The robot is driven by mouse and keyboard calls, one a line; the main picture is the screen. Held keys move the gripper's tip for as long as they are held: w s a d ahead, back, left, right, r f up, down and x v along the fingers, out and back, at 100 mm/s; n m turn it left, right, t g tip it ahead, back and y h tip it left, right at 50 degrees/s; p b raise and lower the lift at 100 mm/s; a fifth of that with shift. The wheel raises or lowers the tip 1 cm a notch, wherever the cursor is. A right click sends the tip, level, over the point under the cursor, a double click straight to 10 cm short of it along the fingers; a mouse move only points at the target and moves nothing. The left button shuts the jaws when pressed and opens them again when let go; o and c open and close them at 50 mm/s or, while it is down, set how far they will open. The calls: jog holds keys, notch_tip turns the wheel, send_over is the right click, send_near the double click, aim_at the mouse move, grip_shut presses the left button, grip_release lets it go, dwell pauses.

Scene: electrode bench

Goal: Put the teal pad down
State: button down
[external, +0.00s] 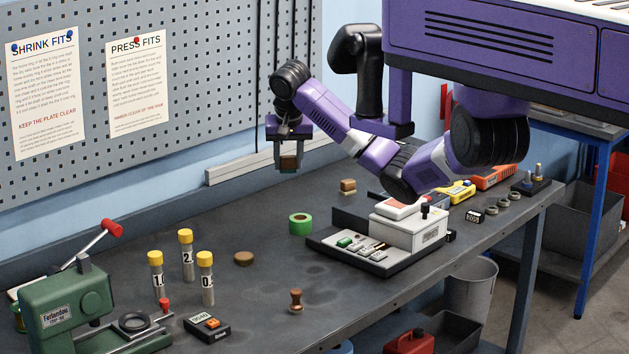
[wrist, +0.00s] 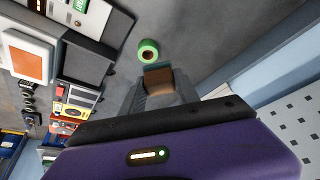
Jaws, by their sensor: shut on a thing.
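My gripper (external: 289,163) is shut on a small brown-topped block, which I take to be the teal pad (external: 288,162). It is held above the bench (external: 330,300), towards the back by the pegboard wall. In the wrist view the pad (wrist: 158,78) shows as a brown face between the grey fingers.
A similar small brown block (external: 348,186) sits at the back. A white-topped device (external: 408,225) with a tray stands right of the tape. Yellow-capped tubes (external: 186,250), a brown disc (external: 243,258) and a green press (external: 65,305) are left. Bare bench lies between.

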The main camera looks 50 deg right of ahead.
jog(key=n, duration=0.2)
send_over(270, 247)
jog(key=s, duration=0.1)
jog(key=shift+a+r+n+t+y, duration=0.2)
jog(key=shift+a+n+t+y, duration=0.1)
jog(key=shift+n+y, duration=0.4)
notch_tip(270, 247, down, 20)
jog(key=shift+d+p, duration=0.1)
jog(key=shift+p, duration=0.4)
jog(key=shift+f, duration=0.15)
jog(key=c, duration=0.9)
grip_release()
jog(key=v, duration=1.2)
jog(key=shift+b, duration=0.4)
